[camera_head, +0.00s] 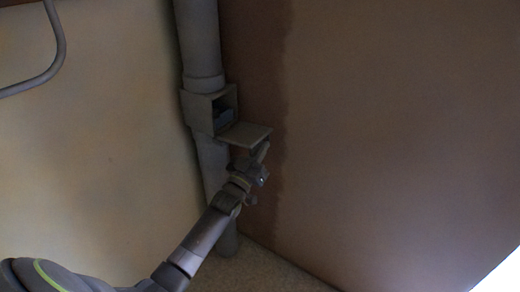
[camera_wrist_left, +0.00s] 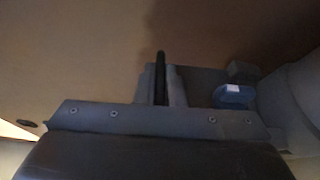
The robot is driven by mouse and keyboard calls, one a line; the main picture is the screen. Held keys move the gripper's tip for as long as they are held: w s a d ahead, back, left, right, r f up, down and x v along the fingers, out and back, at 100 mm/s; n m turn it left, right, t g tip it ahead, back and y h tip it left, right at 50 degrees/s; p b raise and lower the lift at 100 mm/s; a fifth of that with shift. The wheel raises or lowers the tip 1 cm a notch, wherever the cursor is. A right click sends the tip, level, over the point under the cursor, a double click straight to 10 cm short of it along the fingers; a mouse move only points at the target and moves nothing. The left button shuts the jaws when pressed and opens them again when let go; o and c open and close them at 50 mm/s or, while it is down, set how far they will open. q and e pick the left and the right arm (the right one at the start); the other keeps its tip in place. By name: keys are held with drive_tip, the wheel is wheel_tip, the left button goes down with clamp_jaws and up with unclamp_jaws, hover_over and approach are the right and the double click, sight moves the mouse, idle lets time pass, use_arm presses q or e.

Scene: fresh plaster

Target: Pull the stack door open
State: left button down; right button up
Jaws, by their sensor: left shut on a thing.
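The stack door (camera_head: 246,134) is a flat grey flap on the box of the stack pipe. It stands out from the box, swung open, and part of the dark inside (camera_head: 222,108) shows. My left gripper (camera_head: 262,150) is at the door's outer lower edge, shut on the door. In the left wrist view my left gripper (camera_wrist_left: 161,88) has a thin dark strip between its fingers, and a grey panel shows just behind them. The exact grip point is partly hidden. My right gripper is in neither view.
The grey stack pipe (camera_head: 198,45) runs down the corner, above and below the box; it also shows in the left wrist view (camera_wrist_left: 292,95). A pale wall is on the left, a brown wall (camera_head: 400,130) on the right. A bent grey rail (camera_head: 55,60) is at upper left.

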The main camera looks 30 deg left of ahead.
use_arm(q)
drive_tip(key=c, duration=1.5)
unclamp_jaws()
